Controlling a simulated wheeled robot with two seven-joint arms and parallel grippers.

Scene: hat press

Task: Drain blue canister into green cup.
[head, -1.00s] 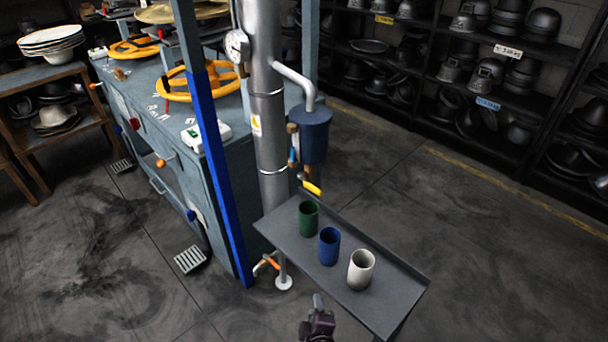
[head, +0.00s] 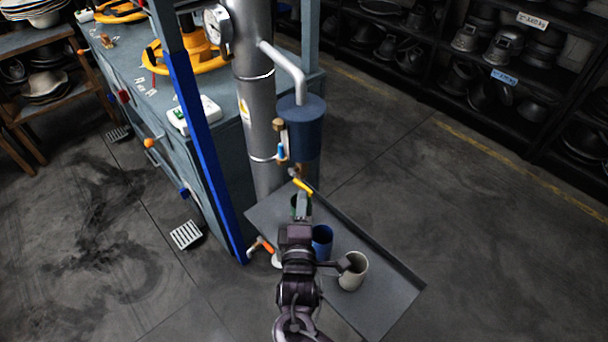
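The blue canister (head: 303,133) hangs beside the metal pipe, joined to it by a bent tube. A yellow-handled valve (head: 303,186) is below the canister. The green cup (head: 294,204) stands on the grey tray table (head: 385,292) under the valve, mostly hidden by my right gripper. My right gripper (head: 304,203) reaches up over the tray, its tip in front of the green cup and just below the yellow handle. Its fingers overlap in this view, so I cannot tell whether they are open, nor whether they touch anything. My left gripper is out of view.
A blue cup (head: 323,238) and a white cup (head: 352,275) stand on the tray close to my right arm. The blue press frame (head: 205,150) and the pipe (head: 258,110) stand left of the tray. The floor to the right is clear.

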